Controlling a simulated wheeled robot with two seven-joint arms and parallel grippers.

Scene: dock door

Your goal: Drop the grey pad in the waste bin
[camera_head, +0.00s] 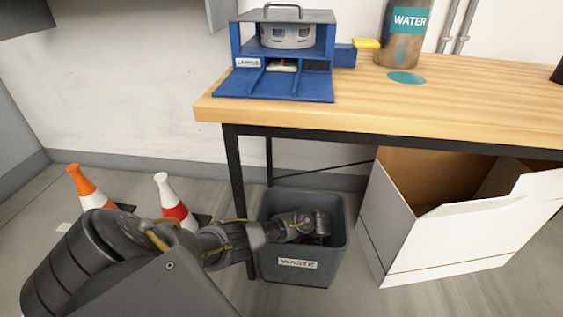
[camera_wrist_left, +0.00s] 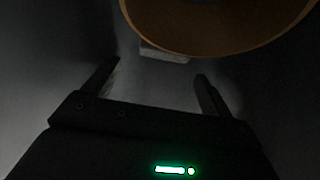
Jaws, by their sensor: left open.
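The waste bin (camera_head: 297,270), dark grey with a "WASTE" label, stands on the floor under the table's left end. My left arm reaches into it, and my left gripper (camera_head: 318,228) is inside the bin's mouth. In the left wrist view the gripper (camera_wrist_left: 152,82) is open, with nothing between its fingers. Past the fingertips, low in the dark bin, lies a small pale grey piece (camera_wrist_left: 165,53) that looks like the grey pad. A brown round object (camera_wrist_left: 215,25) partly covers it. The piece is apart from both fingers. My right gripper is not in view.
The wooden table (camera_head: 450,105) carries a blue labelled rack (camera_head: 275,85) and a water container (camera_head: 402,45). An open white carton (camera_head: 450,240) stands right of the bin. Two cones, orange (camera_head: 95,195) and red-white (camera_head: 172,200), stand on the left. A table leg rises beside the bin.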

